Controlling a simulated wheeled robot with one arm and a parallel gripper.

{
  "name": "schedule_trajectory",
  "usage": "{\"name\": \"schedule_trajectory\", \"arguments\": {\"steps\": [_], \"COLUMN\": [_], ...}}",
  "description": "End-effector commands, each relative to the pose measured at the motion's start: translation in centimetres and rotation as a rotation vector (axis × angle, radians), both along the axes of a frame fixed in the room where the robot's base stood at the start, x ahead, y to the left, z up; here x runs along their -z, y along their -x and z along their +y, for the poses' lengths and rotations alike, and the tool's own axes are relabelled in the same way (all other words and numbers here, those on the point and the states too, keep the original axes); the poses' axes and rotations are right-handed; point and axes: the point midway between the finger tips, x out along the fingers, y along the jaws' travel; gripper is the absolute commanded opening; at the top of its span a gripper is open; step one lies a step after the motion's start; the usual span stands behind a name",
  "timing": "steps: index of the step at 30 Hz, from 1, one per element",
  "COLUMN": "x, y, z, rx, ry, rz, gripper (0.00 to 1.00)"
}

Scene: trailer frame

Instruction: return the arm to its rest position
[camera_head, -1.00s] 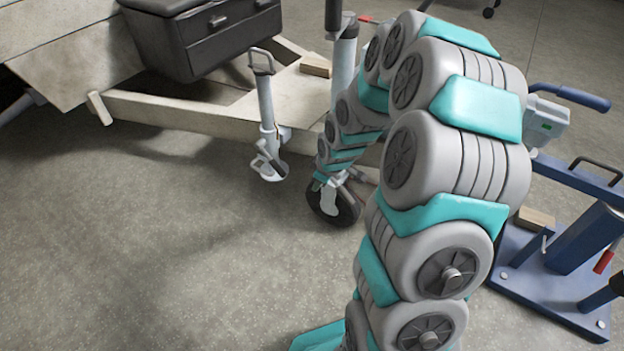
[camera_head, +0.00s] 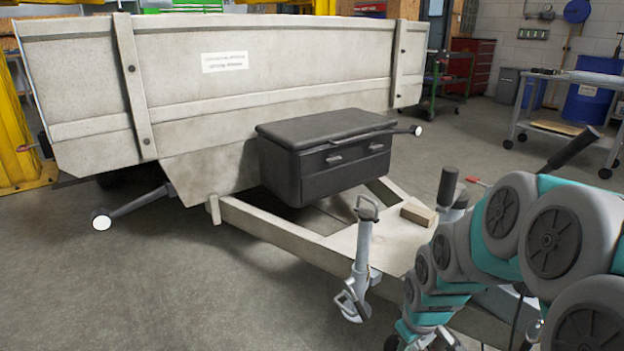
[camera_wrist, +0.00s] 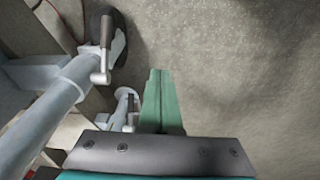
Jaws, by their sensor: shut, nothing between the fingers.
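My arm (camera_head: 555,235), grey with teal bands, bends down at the right of the head view. Its lower end is by the trailer's drawbar, near the bottom edge, and my gripper's fingertips cannot be made out there. In the wrist view my gripper (camera_wrist: 160,100) shows as teal fingers close together, shut and empty, pointing toward the concrete floor. A grey metal tube (camera_wrist: 50,95) with a crank handle (camera_wrist: 104,50) stands just left of the fingers. A smaller metal fitting (camera_wrist: 126,105) is close beside them.
The trailer (camera_head: 250,75) fills the left and middle, with a black toolbox (camera_head: 325,160) on its front. A metal prop (camera_head: 362,260) and a wooden block (camera_head: 419,214) are at the drawbar (camera_head: 275,228). A workbench (camera_head: 575,80) stands back right. The floor at front left is clear.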

Motion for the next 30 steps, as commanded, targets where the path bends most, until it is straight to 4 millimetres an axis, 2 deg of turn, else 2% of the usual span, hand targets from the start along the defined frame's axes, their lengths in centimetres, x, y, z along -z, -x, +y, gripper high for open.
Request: {"name": "schedule_trajectory", "arguments": {"steps": [1,5,9,15,18,21,24,30], "x": [-2.3,-6.1,-9.8,-14.2,-15.7,-16.5,-16.9,-16.9], "y": [1.5,5.8,10.9,18.1,21.0,23.0,24.0,24.3], "z": [0.4,1.4,2.4,3.6,4.0,4.4,4.5,4.6], "rx": [0.027,0.123,0.231,0.385,0.446,0.49,0.512,0.521], "ry": [0.004,0.012,0.019,0.028,0.033,0.035,0.035,0.036], "rz": [0.017,0.081,0.153,0.244,0.281,0.309,0.321,0.327], "gripper": [0.0,0.0,0.0,0.0,0.0,0.0,0.0,0.0]}}
